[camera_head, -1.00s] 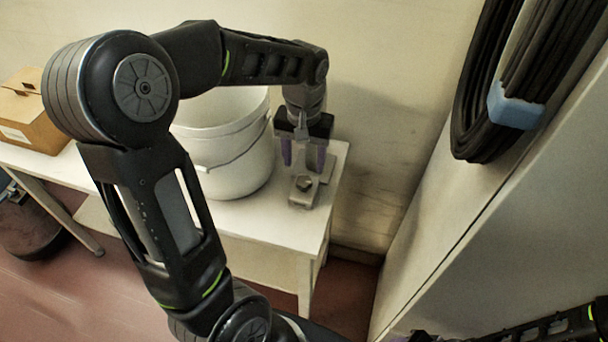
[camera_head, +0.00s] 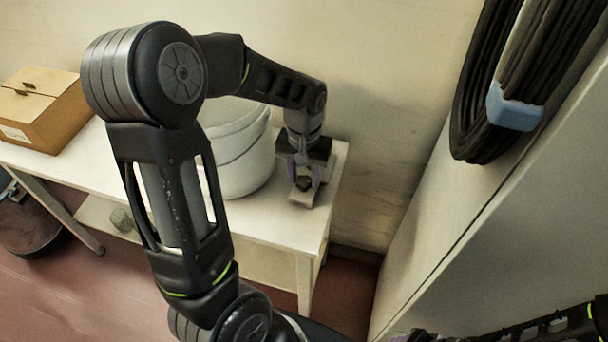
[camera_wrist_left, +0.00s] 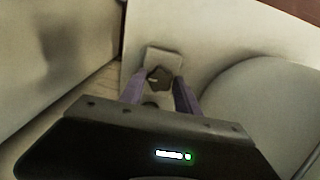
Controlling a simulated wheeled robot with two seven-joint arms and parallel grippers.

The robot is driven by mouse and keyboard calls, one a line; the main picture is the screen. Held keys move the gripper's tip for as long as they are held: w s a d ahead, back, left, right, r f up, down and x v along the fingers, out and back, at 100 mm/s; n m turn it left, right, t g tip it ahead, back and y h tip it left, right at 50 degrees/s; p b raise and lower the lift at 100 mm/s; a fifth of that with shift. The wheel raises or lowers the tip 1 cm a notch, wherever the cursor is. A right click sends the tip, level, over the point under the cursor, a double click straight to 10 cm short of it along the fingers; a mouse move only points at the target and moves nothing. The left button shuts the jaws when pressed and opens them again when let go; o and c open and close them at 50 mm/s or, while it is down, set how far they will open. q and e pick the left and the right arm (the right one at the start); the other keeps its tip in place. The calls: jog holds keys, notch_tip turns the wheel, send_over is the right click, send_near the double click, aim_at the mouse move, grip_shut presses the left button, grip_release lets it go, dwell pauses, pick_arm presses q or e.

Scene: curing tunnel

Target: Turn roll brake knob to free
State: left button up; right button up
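The dark roll brake knob (camera_head: 303,183) sits on a small pale grey block (camera_head: 301,199) near the right end of the white table. In the left wrist view the knob (camera_wrist_left: 159,78) shows as a dark faceted shape between the fingertips. My left gripper (camera_head: 304,178) is above the block, its purple fingers apart on either side of the knob. In the left wrist view a gap shows between fingers and knob; contact cannot be told. My right arm (camera_head: 550,328) enters at the lower right, and its gripper is too cut off to read.
A white bucket (camera_head: 245,160) stands on the table (camera_head: 270,225), close to the left of my left gripper. A cardboard box (camera_head: 45,110) is at the table's far left. Black hose coils (camera_head: 480,100) with a blue clip (camera_head: 515,107) hang on the pale panel at right.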

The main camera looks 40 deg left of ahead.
pick_arm(q)
grip_shut()
jog(key=shift+n, duration=0.3)
jog(key=n+b, duration=0.1)
jog(key=n, duration=0.7)
jog(key=shift+n, duration=0.3)
jog(key=n, duration=0.4)
jog(key=shift+n, duration=2.5)
